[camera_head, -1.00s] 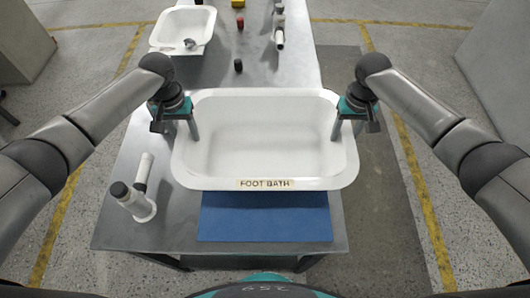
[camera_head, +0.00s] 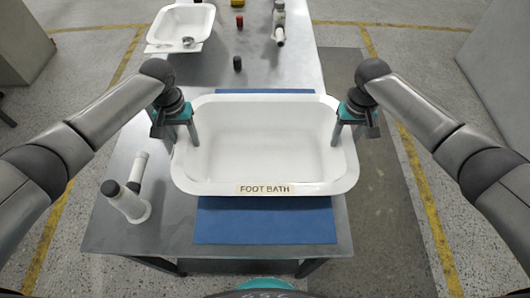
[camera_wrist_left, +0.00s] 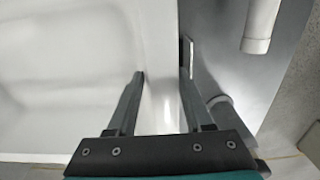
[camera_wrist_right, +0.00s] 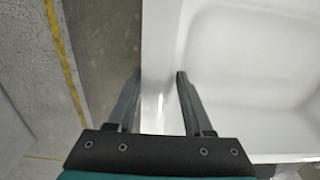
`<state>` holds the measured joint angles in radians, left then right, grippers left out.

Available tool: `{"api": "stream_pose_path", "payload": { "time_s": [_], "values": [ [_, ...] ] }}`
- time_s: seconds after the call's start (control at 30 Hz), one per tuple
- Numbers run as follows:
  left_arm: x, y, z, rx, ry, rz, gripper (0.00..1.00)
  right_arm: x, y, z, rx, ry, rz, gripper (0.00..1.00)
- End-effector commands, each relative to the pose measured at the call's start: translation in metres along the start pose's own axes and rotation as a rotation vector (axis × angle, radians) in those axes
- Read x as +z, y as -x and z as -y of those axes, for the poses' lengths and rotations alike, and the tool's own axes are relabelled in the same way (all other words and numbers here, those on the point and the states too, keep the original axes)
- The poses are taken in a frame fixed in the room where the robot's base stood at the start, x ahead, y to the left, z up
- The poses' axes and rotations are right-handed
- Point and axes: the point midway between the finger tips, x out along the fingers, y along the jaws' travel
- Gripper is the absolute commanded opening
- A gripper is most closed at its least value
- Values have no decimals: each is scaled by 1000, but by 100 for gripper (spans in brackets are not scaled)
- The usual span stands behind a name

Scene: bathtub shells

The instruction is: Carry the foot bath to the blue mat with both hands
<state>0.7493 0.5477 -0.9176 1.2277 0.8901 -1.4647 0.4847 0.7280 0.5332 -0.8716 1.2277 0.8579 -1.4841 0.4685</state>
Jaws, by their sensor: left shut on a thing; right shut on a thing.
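The foot bath (camera_head: 265,145) is a white tub with a "FOOT BATH" label on its near rim. It is over the blue mat (camera_head: 265,222), which shows along its near side and as a strip behind its far rim. I cannot tell whether the tub touches the mat. My left gripper (camera_head: 182,138) is shut on its left wall; the wall also shows between the fingers in the left wrist view (camera_wrist_left: 162,85). My right gripper (camera_head: 347,135) is shut on its right wall, also seen in the right wrist view (camera_wrist_right: 158,85).
A white pipe fitting (camera_head: 130,195) stands on the metal table (camera_head: 150,240) left of the tub. Farther back are a white basin (camera_head: 182,22), a small black cylinder (camera_head: 237,63) and a grey and white fitting (camera_head: 279,28). The table's near edge is close.

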Motion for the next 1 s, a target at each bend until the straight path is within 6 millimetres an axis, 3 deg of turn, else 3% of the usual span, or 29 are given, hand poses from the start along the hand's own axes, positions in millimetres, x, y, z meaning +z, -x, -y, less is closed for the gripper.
{"api": "stream_pose_path", "payload": {
  "time_s": [0.1, 0.13, 0.37, 0.73, 1.0],
  "values": [
    [-1, -6, 1, -5, 0, -2, 0, -1, -6, -1, 5, 0, -2, 0],
    [0, -5, 2, -6, 0, 1, 55, 0, -5, -2, 6, 0, 1, 55],
    [0, -4, 1, -3, 0, 1, 80, 0, -4, -1, 3, 0, 0, 80],
    [0, 3, 0, 0, -1, -1, 81, 0, -4, 0, 1, 0, 0, 81],
    [-1, 53, 0, -1, -2, -5, 81, 0, -4, 0, 0, 0, 0, 81]
  ]
}}
